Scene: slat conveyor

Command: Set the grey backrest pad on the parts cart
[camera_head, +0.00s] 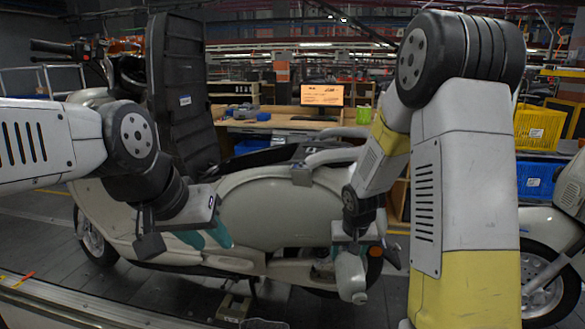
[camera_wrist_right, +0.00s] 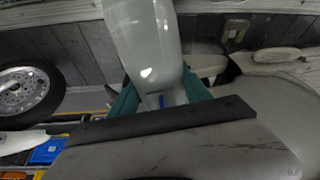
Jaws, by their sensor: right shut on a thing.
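My right gripper (camera_head: 352,240) is shut on a pale grey, glossy, rounded piece (camera_head: 351,278), which looks like the backrest pad. It hangs below the gripper, in front of the scooter's rear. In the right wrist view the pad (camera_wrist_right: 150,50) sits between the two teal fingers of the right gripper (camera_wrist_right: 162,97). My left gripper (camera_head: 205,236) is in front of the scooter's side, its teal fingers apart and empty. I cannot single out the parts cart with certainty.
A pale grey scooter (camera_head: 265,212) stands behind both grippers. A second scooter's wheel (camera_head: 542,285) is at the right. A yellow crate (camera_head: 540,128) and a blue bin (camera_head: 538,180) are at the right. A wooden workbench (camera_head: 285,124) is behind. The conveyor's edge (camera_head: 60,305) runs along the front left.

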